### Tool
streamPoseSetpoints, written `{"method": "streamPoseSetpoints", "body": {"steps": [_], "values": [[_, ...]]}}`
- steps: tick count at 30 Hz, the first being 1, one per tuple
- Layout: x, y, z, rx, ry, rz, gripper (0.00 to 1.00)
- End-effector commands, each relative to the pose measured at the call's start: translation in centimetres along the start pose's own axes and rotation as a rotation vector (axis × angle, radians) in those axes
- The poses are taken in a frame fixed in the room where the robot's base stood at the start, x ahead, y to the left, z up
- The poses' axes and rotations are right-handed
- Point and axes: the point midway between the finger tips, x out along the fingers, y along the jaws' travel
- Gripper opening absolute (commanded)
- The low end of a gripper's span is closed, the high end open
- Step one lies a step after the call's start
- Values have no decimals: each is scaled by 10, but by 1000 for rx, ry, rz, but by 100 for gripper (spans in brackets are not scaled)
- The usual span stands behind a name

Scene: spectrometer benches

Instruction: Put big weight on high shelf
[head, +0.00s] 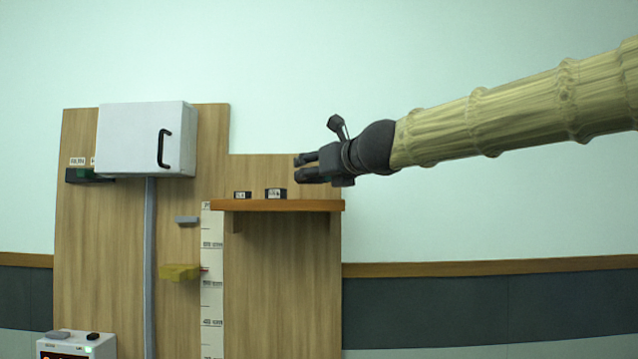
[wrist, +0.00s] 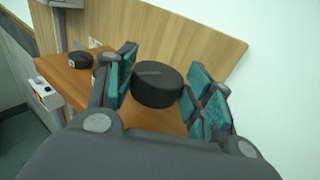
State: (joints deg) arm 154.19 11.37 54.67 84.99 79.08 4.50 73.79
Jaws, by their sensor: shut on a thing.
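My gripper (head: 306,168) is just above the right part of the wooden shelf (head: 300,205) in the head view, pointing left. In the wrist view its teal-padded fingers (wrist: 157,88) are shut on the big weight (wrist: 157,84), a black cylinder with a mark on its top. In the head view I cannot separate this dark weight from the dark fingers. The shelf also shows in the wrist view (wrist: 60,78), below and left of the held weight.
One shelf weight shows in the wrist view (wrist: 78,60). A white cabinet (head: 147,139) hangs to the left. A yellow bracket (head: 179,272) sits lower, beside a ruler strip (head: 212,300).

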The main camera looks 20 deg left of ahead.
Motion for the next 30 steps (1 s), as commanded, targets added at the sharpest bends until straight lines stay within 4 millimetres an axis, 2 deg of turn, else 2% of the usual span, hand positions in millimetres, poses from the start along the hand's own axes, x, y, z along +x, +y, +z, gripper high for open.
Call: {"method": "streamPoseSetpoints", "body": {"steps": [2, 3, 12, 27, 28, 30], "values": [[0, -11, 2, 1, -1, -1, 23], [1, -9, -9, 2, 0, 1, 23], [2, -9, -33, 2, -1, 1, 23], [2, -8, -38, 1, -2, 0, 23], [2, -8, -37, 1, -2, 0, 56], [2, -8, -37, 1, -2, 0, 68]]}}
